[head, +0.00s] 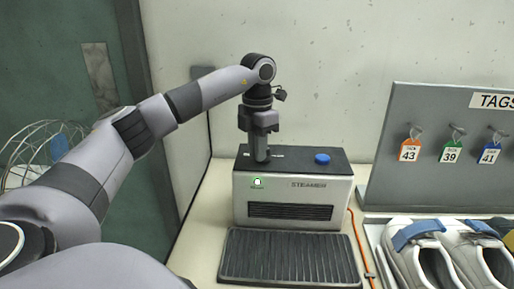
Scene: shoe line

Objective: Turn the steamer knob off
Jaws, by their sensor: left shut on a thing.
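The steamer (292,213) is a grey box with a dark top, standing on the bench against the wall. My left gripper (261,158) points straight down onto the left part of its top. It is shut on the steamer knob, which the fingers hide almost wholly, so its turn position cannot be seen. A small indicator light (257,182) on the front, below the gripper, looks bright with a green tint. A round blue cap (322,158) sits apart on the right of the top. My right gripper is not in view.
A dark ribbed mat (290,258) lies in front of the steamer. An orange cord (359,240) runs along its right side. A grey tag board (440,160) with numbered tags and white shoes (420,262) with a blue strap are at the right. A wire basket (45,145) is at the left.

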